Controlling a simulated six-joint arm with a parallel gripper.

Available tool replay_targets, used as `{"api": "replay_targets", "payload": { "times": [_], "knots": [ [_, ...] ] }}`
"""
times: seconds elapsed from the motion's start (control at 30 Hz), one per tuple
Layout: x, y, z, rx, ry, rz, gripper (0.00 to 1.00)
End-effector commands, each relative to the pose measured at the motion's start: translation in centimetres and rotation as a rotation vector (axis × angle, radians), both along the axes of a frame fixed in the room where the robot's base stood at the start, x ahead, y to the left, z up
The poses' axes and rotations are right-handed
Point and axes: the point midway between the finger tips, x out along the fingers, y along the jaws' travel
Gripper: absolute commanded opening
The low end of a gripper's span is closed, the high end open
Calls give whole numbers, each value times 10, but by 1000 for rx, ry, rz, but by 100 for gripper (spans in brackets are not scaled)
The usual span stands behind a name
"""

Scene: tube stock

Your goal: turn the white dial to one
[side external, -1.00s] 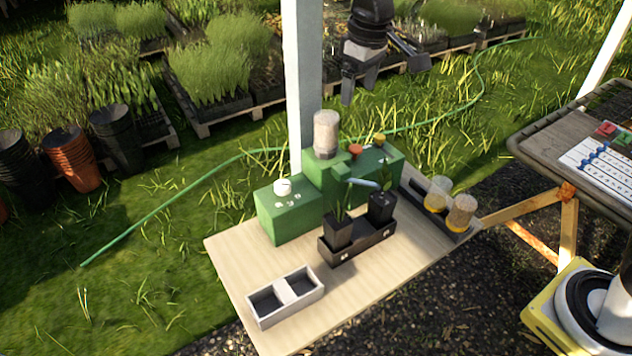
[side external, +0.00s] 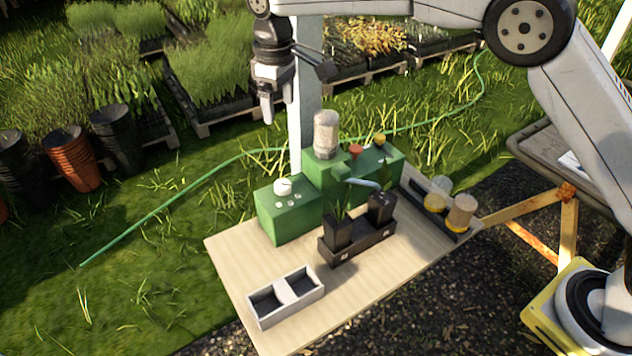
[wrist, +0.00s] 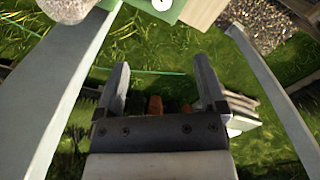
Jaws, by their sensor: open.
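The white dial (side external: 283,187) sits on top of the left part of the green machine (side external: 285,222), with small pale marks on the green top in front of it. In the wrist view the dial (wrist: 162,4) shows at the top edge, partly cut off. Its setting is too small to read. My gripper (side external: 275,112) is open and empty, pointing down. It hangs in the air well above and slightly left of the dial, apart from it. In the wrist view my gripper's fingers (wrist: 162,82) are spread with nothing between them.
A pale cylinder (side external: 326,132) rises from the machine, right of the dial. A white post (side external: 308,95) stands behind. A black tray with potted plants (side external: 357,243) and a white two-compartment box (side external: 285,297) stand in front. Orange and yellow knobs sit at the machine's right.

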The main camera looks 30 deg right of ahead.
Motion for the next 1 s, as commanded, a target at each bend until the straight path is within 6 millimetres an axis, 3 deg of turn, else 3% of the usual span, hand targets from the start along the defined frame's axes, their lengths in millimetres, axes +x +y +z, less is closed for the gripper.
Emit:
{"api": "replay_targets", "payload": {
  "times": [0.27,0.7,1.0],
  "knots": [
    [1,4,-31,-2,7,9,90],
    [1,4,-114,-2,7,8,90],
    [1,4,-121,-1,3,8,90]
  ]
}}
